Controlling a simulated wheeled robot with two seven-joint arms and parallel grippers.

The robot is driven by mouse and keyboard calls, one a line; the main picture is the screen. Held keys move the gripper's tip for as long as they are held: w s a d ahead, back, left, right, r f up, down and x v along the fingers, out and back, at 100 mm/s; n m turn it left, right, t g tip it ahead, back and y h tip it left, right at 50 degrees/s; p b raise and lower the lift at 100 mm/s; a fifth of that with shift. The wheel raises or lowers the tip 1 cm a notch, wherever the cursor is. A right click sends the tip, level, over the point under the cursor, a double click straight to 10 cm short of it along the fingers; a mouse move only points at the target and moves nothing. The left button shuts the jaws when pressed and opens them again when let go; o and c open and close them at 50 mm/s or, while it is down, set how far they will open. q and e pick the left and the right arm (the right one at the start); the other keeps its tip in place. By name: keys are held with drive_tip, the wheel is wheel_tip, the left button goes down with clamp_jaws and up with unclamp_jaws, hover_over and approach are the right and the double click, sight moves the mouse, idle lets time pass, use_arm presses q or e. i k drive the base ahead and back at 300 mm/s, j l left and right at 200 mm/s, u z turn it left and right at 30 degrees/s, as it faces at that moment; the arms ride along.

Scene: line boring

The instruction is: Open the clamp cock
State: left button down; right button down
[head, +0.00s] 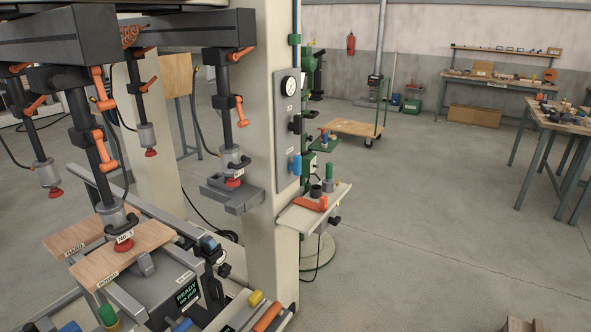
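I cannot tell for certain which part is the clamp cock. A grey panel (285,150) on the pale machine column carries a round gauge (289,86), a black fitting (295,124) and a blue handle (295,164). The blue handle points upright; whether that is open or closed does not show. Orange levers also sit on the drill spindles, such as this orange lever (241,112). Neither my left nor my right gripper shows in the head view.
A small shelf (300,217) below the panel holds an orange-handled item (312,204) and a green-topped item. Wooden boards (120,255) lie under the spindles at left. A small screen (187,293) reads READY. Open concrete floor lies to the right; benches (500,88) stand behind.

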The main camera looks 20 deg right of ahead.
sight(296, 166)
drive_tip(key=z, duration=1)
drive_tip(key=i+l+z, duration=0.1)
drive_tip(key=i+z, duration=0.55)
